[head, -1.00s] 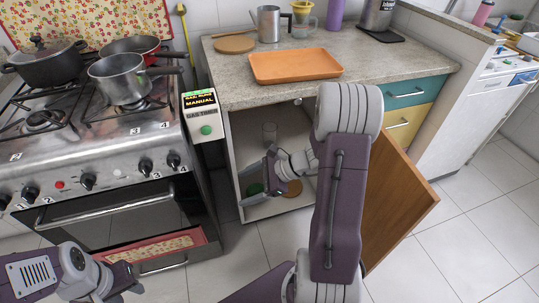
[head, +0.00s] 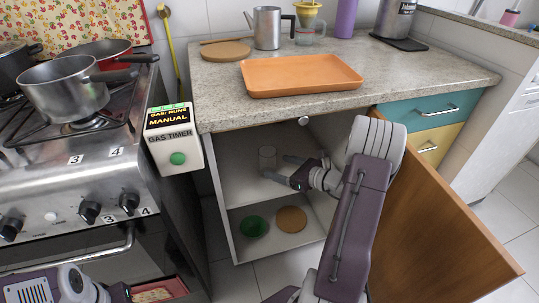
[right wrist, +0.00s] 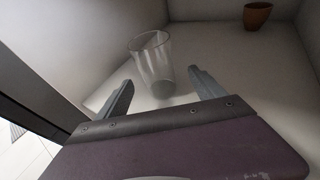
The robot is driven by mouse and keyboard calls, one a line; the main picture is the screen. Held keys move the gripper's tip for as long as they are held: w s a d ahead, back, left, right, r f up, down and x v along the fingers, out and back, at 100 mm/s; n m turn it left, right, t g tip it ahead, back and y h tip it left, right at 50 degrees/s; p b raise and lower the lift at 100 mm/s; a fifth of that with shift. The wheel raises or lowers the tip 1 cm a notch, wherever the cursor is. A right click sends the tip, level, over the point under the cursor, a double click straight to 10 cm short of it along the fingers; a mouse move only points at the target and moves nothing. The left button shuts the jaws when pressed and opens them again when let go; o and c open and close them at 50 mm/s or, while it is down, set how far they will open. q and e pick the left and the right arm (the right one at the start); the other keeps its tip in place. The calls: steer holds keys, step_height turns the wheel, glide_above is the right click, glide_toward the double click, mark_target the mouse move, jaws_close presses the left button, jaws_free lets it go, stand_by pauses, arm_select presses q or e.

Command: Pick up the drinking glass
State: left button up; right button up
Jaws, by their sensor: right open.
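The clear drinking glass (head: 267,158) stands upright on the upper shelf of the open cabinet under the counter. It also shows in the right wrist view (right wrist: 153,62), just beyond and between the two finger tips. My right gripper (head: 274,166) reaches into the cabinet, open and empty, with its fingers pointing at the glass. In the right wrist view my right gripper (right wrist: 163,78) has one finger on either side of the glass's lower part; contact is not visible. My left gripper (head: 119,293) is partly in view at the bottom left, its jaws unclear.
A brown cup (right wrist: 257,15) stands further back on the shelf. A green dish (head: 253,226) and a tan round piece (head: 291,219) lie on the cabinet's lower level. The open wooden door (head: 440,215) is right of my right arm. An orange tray (head: 300,76) lies on the counter.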

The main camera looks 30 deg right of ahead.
mark_target(271, 166)
steer(key=b+x, duration=0.2)
steer(key=x, duration=0.1)
steer(key=shift+w+a+f, duration=0.2)
steer(key=shift+a, duration=0.05)
steer(key=shift+w, duration=0.15)
steer(key=shift+w+a+f+b, duration=0.1)
steer(key=shift+w+f+b, duration=0.05)
steer(key=shift+b, duration=0.25)
steer(key=b+x, duration=0.1)
steer(key=x, duration=0.2)
steer(key=b+x, duration=0.1)
steer(key=shift+a+f+b, duration=0.1)
steer(key=shift+f+b, duration=0.2)
steer(key=shift+b, duration=0.05)
steer(key=shift+w, duration=0.25)
steer(key=shift+r, duration=0.15)
steer(key=shift+r, duration=0.1)
steer(key=c, duration=1.7)
